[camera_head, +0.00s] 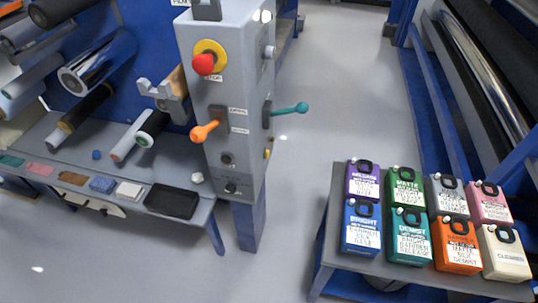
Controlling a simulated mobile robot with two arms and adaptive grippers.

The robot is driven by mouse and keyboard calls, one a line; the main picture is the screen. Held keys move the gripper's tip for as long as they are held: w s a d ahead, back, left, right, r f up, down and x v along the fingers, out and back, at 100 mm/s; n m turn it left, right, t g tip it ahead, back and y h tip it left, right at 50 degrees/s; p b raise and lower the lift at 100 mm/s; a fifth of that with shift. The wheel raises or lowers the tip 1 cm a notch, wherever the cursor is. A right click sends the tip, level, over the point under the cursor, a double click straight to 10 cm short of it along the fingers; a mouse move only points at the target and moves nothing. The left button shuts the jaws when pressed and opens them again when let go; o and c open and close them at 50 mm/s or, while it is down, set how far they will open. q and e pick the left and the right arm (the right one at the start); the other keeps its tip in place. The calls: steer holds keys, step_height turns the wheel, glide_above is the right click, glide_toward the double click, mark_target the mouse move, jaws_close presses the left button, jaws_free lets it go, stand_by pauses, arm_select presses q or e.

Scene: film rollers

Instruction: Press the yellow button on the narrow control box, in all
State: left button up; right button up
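The grey control box (222,100) stands upright in the middle of the view on a blue post. A small yellow button (267,153) is low on its narrow right side face, seen at a slant. A red mushroom button (204,64) on a yellow round plate (212,47) is high on the front face. An orange lever (205,131) is below it, and a teal lever (290,109) sticks out from the right side. Neither of my grippers shows, and nothing is seen touching the box.
Film rollers (97,62) and a shelf with a black tray (171,201) are left of the box. A low table (338,222) with several colored containers is at the right front. Grey floor (330,90) is open between the box and the blue-framed machine at right.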

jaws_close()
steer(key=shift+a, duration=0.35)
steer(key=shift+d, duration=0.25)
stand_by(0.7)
